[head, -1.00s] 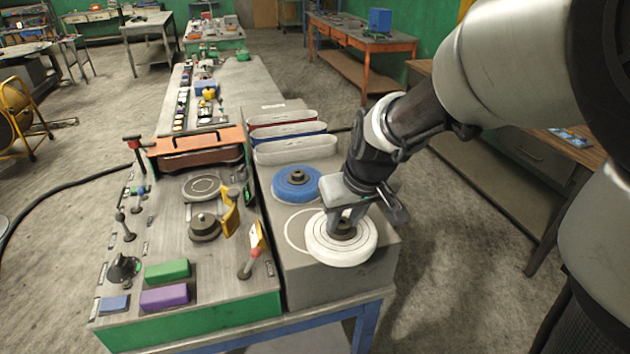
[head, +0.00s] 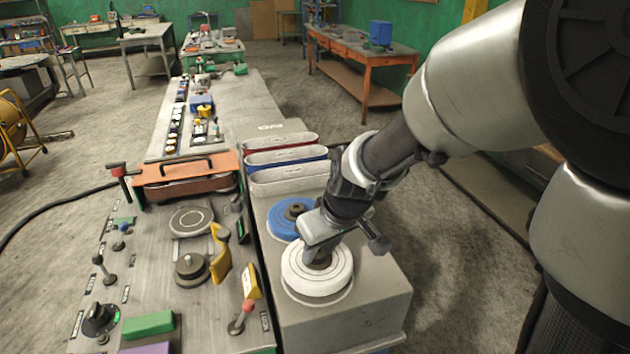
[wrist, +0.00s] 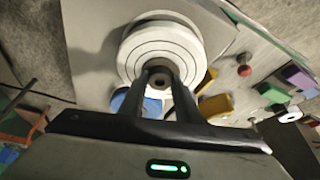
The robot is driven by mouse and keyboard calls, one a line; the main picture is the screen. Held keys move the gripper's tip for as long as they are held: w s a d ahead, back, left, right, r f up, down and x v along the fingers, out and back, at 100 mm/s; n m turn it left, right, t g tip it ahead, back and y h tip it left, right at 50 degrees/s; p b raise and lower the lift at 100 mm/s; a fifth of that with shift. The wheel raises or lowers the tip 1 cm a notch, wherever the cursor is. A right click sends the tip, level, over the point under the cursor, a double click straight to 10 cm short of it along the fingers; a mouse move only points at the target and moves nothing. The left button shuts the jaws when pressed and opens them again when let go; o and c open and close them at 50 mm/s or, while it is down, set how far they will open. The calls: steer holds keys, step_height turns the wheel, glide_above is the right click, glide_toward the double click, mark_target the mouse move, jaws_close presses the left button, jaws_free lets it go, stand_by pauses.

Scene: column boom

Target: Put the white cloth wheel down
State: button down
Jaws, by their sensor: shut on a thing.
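The white cloth wheel (head: 304,280) is a flat white disc with dark rings and a dark hub. It is over the marked circle on the grey bench top (head: 372,290); a rim of that circle shows below it. My gripper (head: 318,258) is above the wheel's middle, shut on its hub. In the wrist view my gripper (wrist: 160,78) has a finger on each side of the hub, with the white wheel (wrist: 133,50) beyond. I cannot tell whether the wheel touches the surface.
A blue wheel (head: 278,221) lies just behind the white one. Several upright belts (head: 285,180) stand farther back. To the left is a control panel (head: 150,265) with a yellow lever (head: 220,262), a red-tipped lever (head: 241,318) and knobs. Bare grey top is free at the front right.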

steer(key=shift+w+f, duration=0.1)
steer(key=shift+f, duration=0.95)
steer(key=shift+f, duration=0.2)
steer(key=c, duration=1.3)
jaws_free()
steer(key=shift+c, duration=0.2)
steer(key=shift+r, duration=0.45)
steer(key=v, duration=1.1)
steer(key=s+d+r+m+t+h, duration=0.1)
steer(key=s+d+r+m+h, duration=0.1)
steer(key=s+d+r+m, duration=0.4)
steer(key=s+d, duration=0.4)
steer(key=s, duration=0.2)
steer(key=shift+s+t, duration=0.2)
steer(key=shift+t, duration=0.1)
